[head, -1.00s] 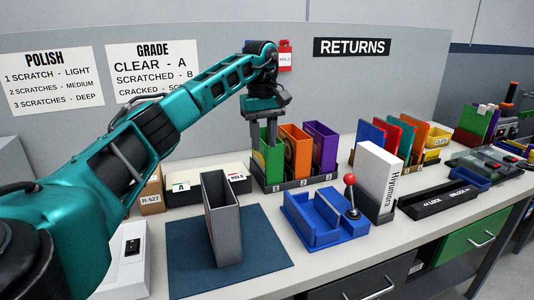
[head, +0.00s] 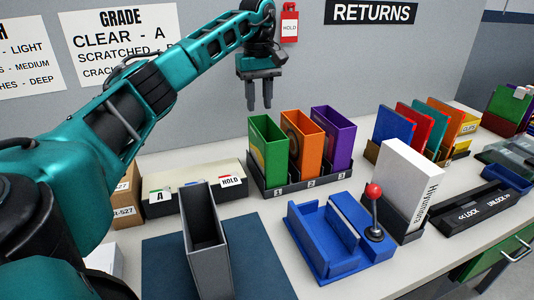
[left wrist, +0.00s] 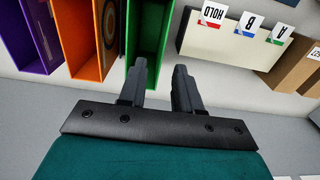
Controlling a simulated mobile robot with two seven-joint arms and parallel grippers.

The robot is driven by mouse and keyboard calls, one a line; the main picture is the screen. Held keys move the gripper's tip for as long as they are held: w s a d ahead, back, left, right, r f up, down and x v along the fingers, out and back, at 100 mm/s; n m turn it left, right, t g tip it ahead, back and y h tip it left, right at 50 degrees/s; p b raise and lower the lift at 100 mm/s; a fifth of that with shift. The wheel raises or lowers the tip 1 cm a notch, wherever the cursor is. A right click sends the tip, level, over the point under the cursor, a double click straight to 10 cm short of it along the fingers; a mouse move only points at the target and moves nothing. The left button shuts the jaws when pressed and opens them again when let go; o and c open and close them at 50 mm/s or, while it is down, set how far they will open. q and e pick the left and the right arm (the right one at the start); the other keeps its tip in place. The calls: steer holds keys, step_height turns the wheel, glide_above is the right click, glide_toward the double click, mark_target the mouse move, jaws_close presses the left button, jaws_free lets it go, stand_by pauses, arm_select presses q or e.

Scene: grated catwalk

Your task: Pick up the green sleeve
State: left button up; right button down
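The green sleeve (head: 268,152) stands upright in slot 1, the leftmost slot of a dark rack (head: 284,188). It is an open-topped box with a yellow mark on its side. It also shows at the top of the left wrist view (left wrist: 150,35). My left gripper (head: 259,106) is above the green sleeve with its fingers pointing down. Its two fingers are apart with nothing between them, as the left wrist view (left wrist: 160,85) also shows. My right gripper is not in view.
An orange sleeve (head: 303,143) and a purple sleeve (head: 333,138) stand beside the green one. A card box (head: 195,197) is to the left, a grey sleeve (head: 205,245) on a blue mat (head: 260,265) in front. A blue lever fixture (head: 325,240) stands right of the mat.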

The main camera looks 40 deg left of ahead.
arm_select(q)
glide_above(257, 142)
step_height(257, 142, down, 7)
steer(key=f, duration=0.5)
steer(key=shift+w+a+f, duration=0.2)
steer(key=shift+a, duration=0.05)
jaws_close()
stand_by(0.4)
